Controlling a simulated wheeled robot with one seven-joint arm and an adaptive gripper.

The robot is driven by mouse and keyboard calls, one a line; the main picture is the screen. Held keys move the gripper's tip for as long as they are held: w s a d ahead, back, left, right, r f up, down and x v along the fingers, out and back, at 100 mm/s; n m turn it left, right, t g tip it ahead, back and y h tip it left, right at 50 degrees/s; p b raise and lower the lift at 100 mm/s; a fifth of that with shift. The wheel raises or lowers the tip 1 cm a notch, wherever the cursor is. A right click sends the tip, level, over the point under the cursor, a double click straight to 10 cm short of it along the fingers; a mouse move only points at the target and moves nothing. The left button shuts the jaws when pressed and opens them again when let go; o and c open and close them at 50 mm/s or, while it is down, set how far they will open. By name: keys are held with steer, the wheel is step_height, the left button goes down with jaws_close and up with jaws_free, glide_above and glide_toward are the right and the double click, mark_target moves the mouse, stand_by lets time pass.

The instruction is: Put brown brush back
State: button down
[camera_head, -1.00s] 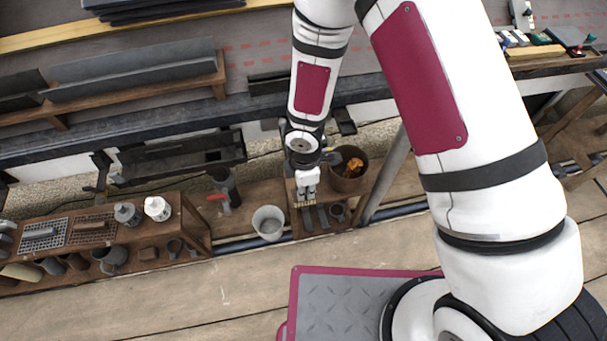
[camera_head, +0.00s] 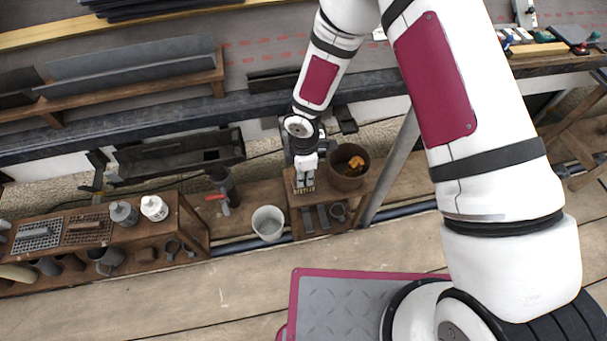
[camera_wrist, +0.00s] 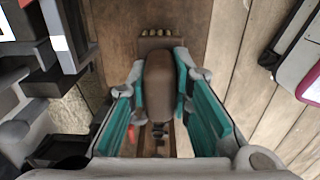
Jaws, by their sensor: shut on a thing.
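The brown brush (camera_wrist: 160,75) sits lengthwise between the teal finger pads of my gripper (camera_wrist: 162,100) in the wrist view. A wider brown block with pale tufts (camera_wrist: 157,38) shows at its far end. In the head view my gripper (camera_head: 305,177) is over the upper part of a small wooden stand (camera_head: 325,227), left of a brown bucket. The pale tufts of the brush (camera_head: 304,188) show just below the fingers. Whether the brush touches the stand cannot be told.
The brown bucket (camera_head: 347,180) holds something orange, close to my gripper's right. A white bucket (camera_head: 268,222) stands left of the stand. Grey tools (camera_head: 315,217) are at the stand's front. A slanted grey pole (camera_head: 392,168) rises to the right. A wooden bench (camera_head: 197,225) is further left.

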steer(key=c, duration=1.9)
jaws_free()
steer(key=shift+f, duration=0.15)
steer(key=o, duration=0.5)
steer(key=shift+c, duration=0.2)
step_height(320, 180, up, 12)
steer(key=p, duration=0.4)
steer(key=shift+r, duration=0.2)
